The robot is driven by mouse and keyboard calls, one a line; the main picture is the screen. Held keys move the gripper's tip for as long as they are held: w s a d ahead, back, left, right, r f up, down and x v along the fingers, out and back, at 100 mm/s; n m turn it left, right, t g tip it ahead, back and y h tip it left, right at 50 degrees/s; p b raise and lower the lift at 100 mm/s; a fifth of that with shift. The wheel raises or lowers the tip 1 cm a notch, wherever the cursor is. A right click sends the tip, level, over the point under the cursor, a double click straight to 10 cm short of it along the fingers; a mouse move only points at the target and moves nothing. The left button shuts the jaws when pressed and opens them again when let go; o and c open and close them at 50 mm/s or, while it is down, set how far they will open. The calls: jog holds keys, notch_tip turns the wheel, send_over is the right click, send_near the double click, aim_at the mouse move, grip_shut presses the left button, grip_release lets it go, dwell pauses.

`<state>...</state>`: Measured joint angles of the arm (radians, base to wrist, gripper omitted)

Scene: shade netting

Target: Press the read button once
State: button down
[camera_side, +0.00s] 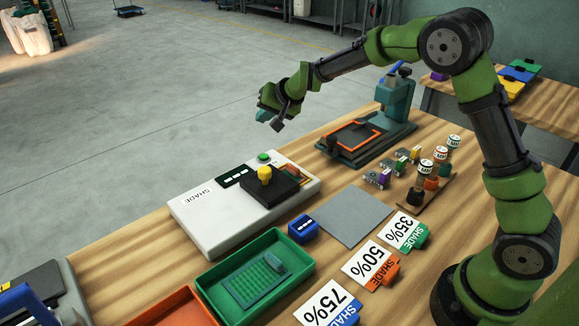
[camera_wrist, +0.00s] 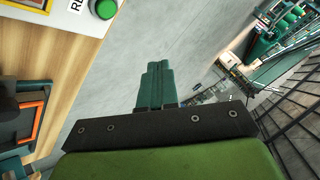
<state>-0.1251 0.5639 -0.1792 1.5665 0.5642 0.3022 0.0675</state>
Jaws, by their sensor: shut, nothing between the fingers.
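The read button is a round green button (camera_side: 264,157) on the back edge of the white meter (camera_side: 205,222) marked SHADE. In the wrist view the green button (camera_wrist: 105,8) sits at the top left, with part of a label beside it. My gripper (camera_side: 277,124) is in the air above and beyond the button in the side view, apart from it. In the wrist view its green fingers (camera_wrist: 157,68) are together with nothing between them, pointing over the grey floor to the right of the button.
A black block with a yellow knob (camera_side: 264,174) sits on the meter. A teal press with an orange frame (camera_side: 362,138) stands right of it. A green tray (camera_side: 222,270) holds a mesh piece. Shade cards (camera_side: 368,265), small clips and stamps lie on the wooden table.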

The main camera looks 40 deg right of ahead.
aim_at(267, 156)
jog(key=shift+f, duration=4.45)
jog(key=shift+f, duration=0.4)
jog(key=shift+f, duration=0.55)
jog(key=shift+r, duration=0.95)
